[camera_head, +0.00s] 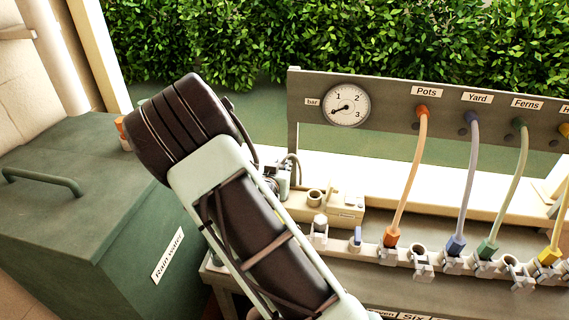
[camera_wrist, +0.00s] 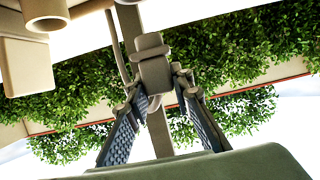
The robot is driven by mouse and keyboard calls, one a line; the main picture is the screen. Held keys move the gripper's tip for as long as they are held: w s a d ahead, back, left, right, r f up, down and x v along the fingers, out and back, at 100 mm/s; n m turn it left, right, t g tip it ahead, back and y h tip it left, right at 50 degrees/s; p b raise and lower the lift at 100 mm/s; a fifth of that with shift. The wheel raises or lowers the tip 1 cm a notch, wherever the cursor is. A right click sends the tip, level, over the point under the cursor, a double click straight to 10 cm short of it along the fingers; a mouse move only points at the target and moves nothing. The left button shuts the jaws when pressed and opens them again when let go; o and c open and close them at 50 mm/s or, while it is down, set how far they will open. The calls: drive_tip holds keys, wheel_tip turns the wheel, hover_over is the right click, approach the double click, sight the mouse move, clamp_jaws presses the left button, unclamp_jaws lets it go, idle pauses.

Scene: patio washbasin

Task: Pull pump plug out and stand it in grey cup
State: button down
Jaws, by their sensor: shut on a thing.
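My gripper (camera_wrist: 166,90) is shut on a dull grey-olive plug (camera_wrist: 153,72), seen between the two fingertips in the wrist view. In the head view my arm hides most of the gripper; a grey piece with a thin looped cable (camera_head: 293,160) shows just right of the arm, by a beige box (camera_head: 346,209). The box has a round open socket (camera_head: 314,197). I cannot tell whether the held plug is still seated in anything. Several grey cup-like holders stand along the front rail, including an empty one (camera_head: 419,250); I cannot tell which is the grey cup.
Orange (camera_head: 390,239), blue (camera_head: 455,244), green (camera_head: 487,248) and yellow plugs (camera_head: 549,254) stand in the rail, with hoses rising to the panel (camera_head: 391,95) with a dial. A green rain-water bin (camera_head: 120,235) is at left. A beige tube (camera_wrist: 45,14) shows upper left in the wrist view.

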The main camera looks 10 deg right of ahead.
drive_tip(key=shift+f+b, duration=1.45)
drive_tip(key=shift+f, duration=1.15)
drive_tip(key=shift+b, duration=0.45)
drive_tip(key=shift+f+b, duration=0.6)
drive_tip(key=c, duration=2)
unclamp_jaws()
drive_tip(key=shift+s, duration=0.1)
drive_tip(key=shift+p+v, duration=1.7)
drive_tip(key=shift+v, duration=3.75)
drive_tip(key=shift+a+r, duration=0.1)
drive_tip(key=shift+r, duration=0.05)
